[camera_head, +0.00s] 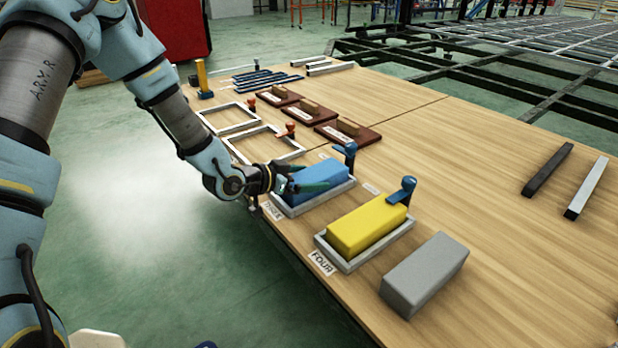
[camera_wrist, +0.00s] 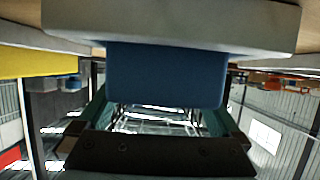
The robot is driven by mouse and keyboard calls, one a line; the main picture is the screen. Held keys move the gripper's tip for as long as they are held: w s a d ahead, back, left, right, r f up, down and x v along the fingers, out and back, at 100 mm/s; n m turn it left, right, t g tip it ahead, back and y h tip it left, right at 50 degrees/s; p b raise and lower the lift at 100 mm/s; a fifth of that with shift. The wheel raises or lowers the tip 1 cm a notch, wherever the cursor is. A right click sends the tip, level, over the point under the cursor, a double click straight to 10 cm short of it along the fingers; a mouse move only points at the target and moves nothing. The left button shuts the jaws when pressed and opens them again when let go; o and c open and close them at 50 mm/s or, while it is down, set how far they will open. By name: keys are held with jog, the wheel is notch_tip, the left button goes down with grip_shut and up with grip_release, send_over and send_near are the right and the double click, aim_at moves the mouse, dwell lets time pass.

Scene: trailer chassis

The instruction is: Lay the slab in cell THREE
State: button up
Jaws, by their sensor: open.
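A blue slab (camera_head: 318,174) lies in the light grey frame (camera_head: 294,211) labelled THREE (camera_head: 272,211) on the table's near edge. My gripper (camera_head: 308,176) is at the slab's left end, its green fingers open along either side of it. In the wrist view the blue slab (camera_wrist: 165,75) stands between the two fingers (camera_wrist: 160,112), with the frame's grey edge (camera_wrist: 170,25) across the top. Whether the fingers touch the slab cannot be told. A blue lever (camera_head: 348,152) stands at the far end of this cell.
A yellow slab (camera_head: 368,222) lies in frame FOUR (camera_head: 345,262), with a blue lever (camera_head: 402,190) at its far end. A grey block (camera_head: 425,275) rests on the bare table. Two empty frames (camera_head: 228,118) with orange levers (camera_head: 288,131) lie behind, beside brown handled boards (camera_head: 347,132).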

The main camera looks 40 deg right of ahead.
jog(key=p+v, duration=0.2)
jog(key=v, duration=0.9)
jog(key=shift+a+r, duration=0.15)
jog(key=shift+a, duration=0.2)
jog(key=w+a+r+n+t+y, duration=0.1)
jog(key=w+a+n+t+y, duration=0.2)
jog(key=a, duration=0.4)
jog(key=w+a+r+n+y, duration=0.1)
jog(key=w+a+n+y, duration=0.15)
jog(key=w+a, duration=0.4)
jog(key=w+a+n+t+y, duration=0.2)
jog(key=w+a+y, duration=0.15)
jog(key=a, duration=0.45)
jog(key=s+a+r+n+g+y, duration=0.1)
jog(key=s+a+r+n, duration=0.3)
jog(key=a, duration=0.4)
jog(key=s+a+r+n+g+y, duration=0.1)
jog(key=s+a+r+n+y, duration=0.2)
jog(key=a, duration=0.5)
jog(key=s+r+n, duration=0.1)
jog(key=s+n, duration=0.1)
jog(key=n, duration=0.1)
jog(key=shift+s+a+g, duration=0.25)
jog(key=shift+s+g, duration=0.05)
jog(key=shift+s, duration=0.05)
jog(key=shift+r, duration=0.15)
notch_tip(320, 180, up, 32)
jog(key=p, duration=3.2)
